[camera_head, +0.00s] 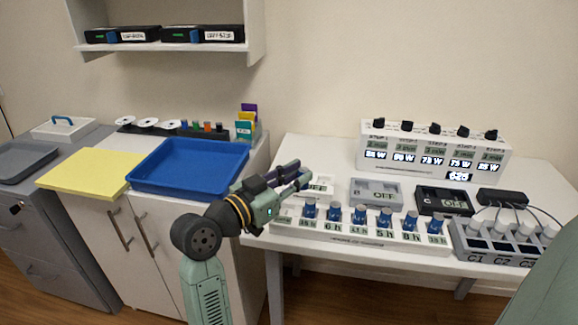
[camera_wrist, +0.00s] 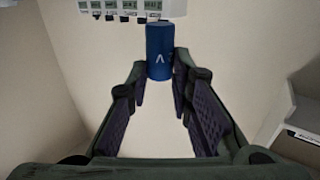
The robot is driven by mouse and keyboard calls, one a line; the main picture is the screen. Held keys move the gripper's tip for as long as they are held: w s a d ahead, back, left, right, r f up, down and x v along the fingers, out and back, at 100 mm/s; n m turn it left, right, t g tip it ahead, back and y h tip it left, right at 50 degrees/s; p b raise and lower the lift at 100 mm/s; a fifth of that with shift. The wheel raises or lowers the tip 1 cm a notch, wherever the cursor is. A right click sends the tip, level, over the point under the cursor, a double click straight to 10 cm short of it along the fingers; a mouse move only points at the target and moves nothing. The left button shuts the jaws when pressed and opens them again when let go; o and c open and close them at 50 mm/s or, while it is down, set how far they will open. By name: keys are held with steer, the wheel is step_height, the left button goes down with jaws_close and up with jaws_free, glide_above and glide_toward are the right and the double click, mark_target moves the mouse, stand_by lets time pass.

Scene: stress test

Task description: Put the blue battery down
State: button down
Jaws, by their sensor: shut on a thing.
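My gripper (camera_head: 300,178) reaches right over the left end of the white table in the head view. In the wrist view my gripper (camera_wrist: 160,70) has its fingertips shut on a blue battery (camera_wrist: 160,45), a blue cylinder with a white mark. The held battery is hard to make out in the head view. Several other blue batteries (camera_head: 360,213) stand upright in a row in a white rack (camera_head: 340,238) with hour labels, below and right of my gripper.
A grey device marked B, OFF (camera_head: 377,193) and a black device marked C, OFF (camera_head: 444,201) sit behind the rack. A white device (camera_head: 320,186) is partly hidden by my gripper. A blue tray (camera_head: 190,185) lies left; a labelled power panel (camera_head: 433,148) stands behind.

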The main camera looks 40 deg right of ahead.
steer(key=w+d, duration=0.2)
steer(key=w, duration=0.1)
steer(key=w+d, duration=0.2)
steer(key=w, duration=0.1)
steer(key=w+d+f+p, duration=0.1)
steer(key=w+d, duration=0.1)
steer(key=w, duration=0.2)
steer(key=shift+d, duration=0.25)
steer(key=f, duration=0.3)
steer(key=shift+w+d, duration=0.2)
steer(key=shift+w, duration=0.05)
steer(key=shift+f, duration=0.35)
steer(key=shift+f+p, duration=0.45)
steer(key=shift+p, duration=0.45)
